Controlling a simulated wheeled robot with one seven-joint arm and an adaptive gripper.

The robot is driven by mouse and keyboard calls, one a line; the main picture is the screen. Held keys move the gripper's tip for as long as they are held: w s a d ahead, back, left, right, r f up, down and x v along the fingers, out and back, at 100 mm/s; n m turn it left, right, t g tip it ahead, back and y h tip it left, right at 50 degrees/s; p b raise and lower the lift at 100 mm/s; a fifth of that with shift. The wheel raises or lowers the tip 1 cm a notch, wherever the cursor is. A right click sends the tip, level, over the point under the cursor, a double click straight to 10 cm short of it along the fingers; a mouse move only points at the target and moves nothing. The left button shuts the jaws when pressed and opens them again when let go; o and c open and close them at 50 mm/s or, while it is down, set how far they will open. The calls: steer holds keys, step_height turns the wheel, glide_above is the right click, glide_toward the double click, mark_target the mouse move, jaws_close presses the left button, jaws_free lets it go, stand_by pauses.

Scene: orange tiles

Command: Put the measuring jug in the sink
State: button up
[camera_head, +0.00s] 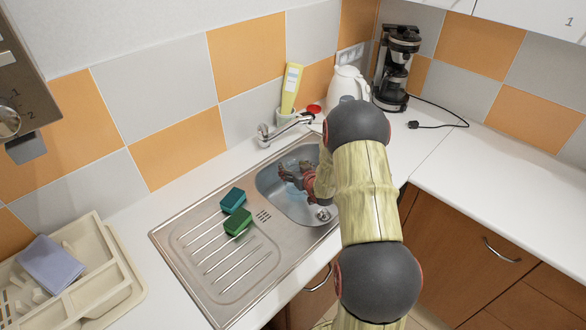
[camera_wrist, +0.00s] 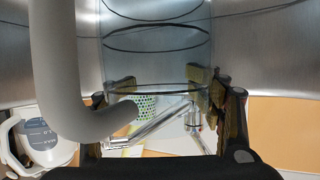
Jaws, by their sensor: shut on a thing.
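The measuring jug (camera_wrist: 155,62) is clear, with black rings and a grey handle (camera_wrist: 65,85), and fills the middle of the wrist view. My gripper (camera_wrist: 160,90) is shut on its body, one finger on each side. In the head view my gripper (camera_head: 296,176) is at the bowl of the steel sink (camera_head: 288,207). Only a faint bluish part of the jug shows there, and my arm covers the right of the bowl. I cannot tell whether the jug touches the bottom.
A tap (camera_head: 285,128) stands behind the bowl. Two green sponges (camera_head: 236,211) lie on the drainboard (camera_head: 225,270). A white kettle (camera_head: 346,85) and a coffee maker (camera_head: 397,68) stand at the back. A beige dish rack (camera_head: 95,290) is at left. The right worktop (camera_head: 500,165) is largely clear.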

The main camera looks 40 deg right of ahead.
steer(key=o, duration=1.7)
steer(key=shift+f, duration=0.1)
